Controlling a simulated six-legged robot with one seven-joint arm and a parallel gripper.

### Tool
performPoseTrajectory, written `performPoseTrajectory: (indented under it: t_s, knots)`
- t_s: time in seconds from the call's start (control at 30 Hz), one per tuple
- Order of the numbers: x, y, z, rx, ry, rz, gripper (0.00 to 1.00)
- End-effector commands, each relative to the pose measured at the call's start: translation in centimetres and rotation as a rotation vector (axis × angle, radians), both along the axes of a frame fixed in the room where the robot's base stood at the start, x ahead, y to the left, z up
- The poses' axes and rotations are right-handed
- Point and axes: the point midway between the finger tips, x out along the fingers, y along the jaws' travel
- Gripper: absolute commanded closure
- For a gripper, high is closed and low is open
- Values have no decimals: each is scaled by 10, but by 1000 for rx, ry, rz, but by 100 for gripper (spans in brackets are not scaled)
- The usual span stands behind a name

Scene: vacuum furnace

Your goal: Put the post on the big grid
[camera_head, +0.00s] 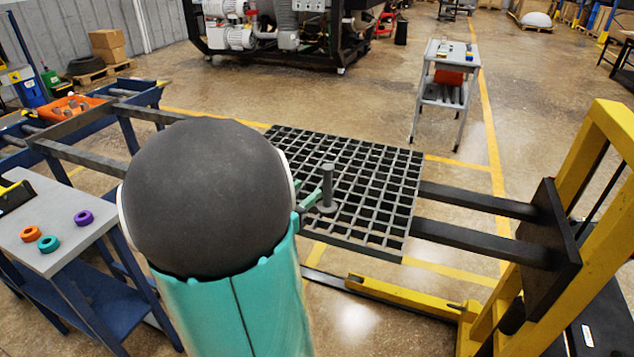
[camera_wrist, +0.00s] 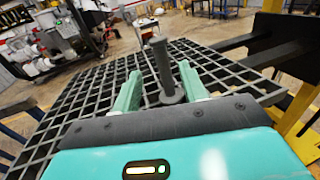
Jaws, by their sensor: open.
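The post (camera_head: 327,187) is a dark grey rod on a wider round foot. It stands upright on the big grid (camera_head: 385,165), a dark square lattice lying across the forks. In the wrist view the post (camera_wrist: 162,65) rises between the two green fingers of my gripper (camera_wrist: 162,92), with a visible gap on each side. The fingers are open and point at the post. In the head view my gripper (camera_head: 308,198) is beside the post, mostly hidden behind my own arm. The grid (camera_wrist: 90,100) spreads out under and around the fingers in the wrist view.
A yellow lift (camera_head: 590,190) with dark forks (camera_head: 480,200) stands right. At left, a grey-topped table (camera_head: 60,230) bears orange, teal and purple rings. An orange tray (camera_head: 68,107) of parts sits behind it. A small trolley (camera_head: 443,90) stands farther back, with open floor around it.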

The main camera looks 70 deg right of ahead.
Motion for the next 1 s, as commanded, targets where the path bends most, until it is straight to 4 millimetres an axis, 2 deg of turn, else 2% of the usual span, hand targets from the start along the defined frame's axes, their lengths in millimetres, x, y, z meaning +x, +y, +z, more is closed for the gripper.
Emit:
performPoseTrajectory:
  t_s: [0.1, 0.2, 0.53, 0.67, 0.77, 0.87, 1.0]
  knots:
    - [7, 16, 0, 1, 0, 2, 57]
    - [8, 23, 0, 0, 1, 0, 57]
    - [9, 26, 0, 2, -4, -2, 57]
    - [12, 37, 3, 16, -95, -25, 57]
    - [18, 60, 4, 54, -265, -64, 57]
    - [28, 94, -1, 126, -500, -118, 57]
    - [50, 152, -10, 269, -833, -197, 57]
